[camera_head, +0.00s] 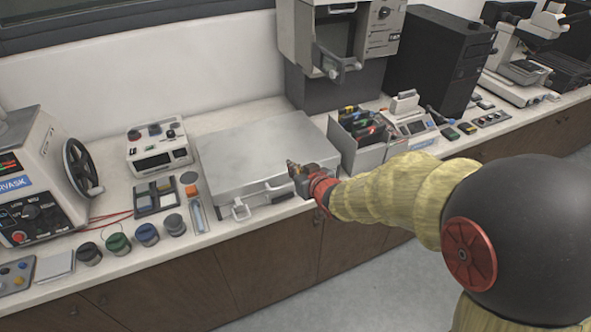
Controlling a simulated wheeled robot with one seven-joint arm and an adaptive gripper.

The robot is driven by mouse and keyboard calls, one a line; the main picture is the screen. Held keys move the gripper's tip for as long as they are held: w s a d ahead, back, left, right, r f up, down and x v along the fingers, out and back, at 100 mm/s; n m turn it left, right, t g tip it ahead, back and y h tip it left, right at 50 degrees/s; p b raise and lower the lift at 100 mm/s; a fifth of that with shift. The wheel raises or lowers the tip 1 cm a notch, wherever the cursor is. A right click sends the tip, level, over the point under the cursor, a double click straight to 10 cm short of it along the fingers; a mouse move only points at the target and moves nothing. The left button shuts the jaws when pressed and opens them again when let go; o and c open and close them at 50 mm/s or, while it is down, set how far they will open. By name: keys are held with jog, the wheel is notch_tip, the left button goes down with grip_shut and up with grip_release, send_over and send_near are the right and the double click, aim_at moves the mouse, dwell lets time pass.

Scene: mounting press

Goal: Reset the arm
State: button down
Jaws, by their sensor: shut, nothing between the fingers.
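My gripper (292,168) is at the middle of the head view, at the end of my arm, which reaches in from the right. Its fingers are shut and hold nothing. It hovers around the front right part of a flat metal case (258,150) on the bench. The gripper hides a little of the case's front edge. I cannot tell whether it touches the case.
A mounting press (345,35) stands behind the case. A handwheel machine (35,170) and several round pots (118,243) are at left. A grey bin of tools (362,150) and a black computer tower (440,60) are at right. Floor (290,295) is clear in front.

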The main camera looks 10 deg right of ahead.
jog(key=s+d+f+p, duration=0.1)
jog(key=s+f, duration=0.2)
jog(key=s, duration=0.4)
jog(key=shift+s+d+f, duration=0.15)
jog(key=shift+s+f, duration=0.15)
jog(key=shift+s, duration=0.05)
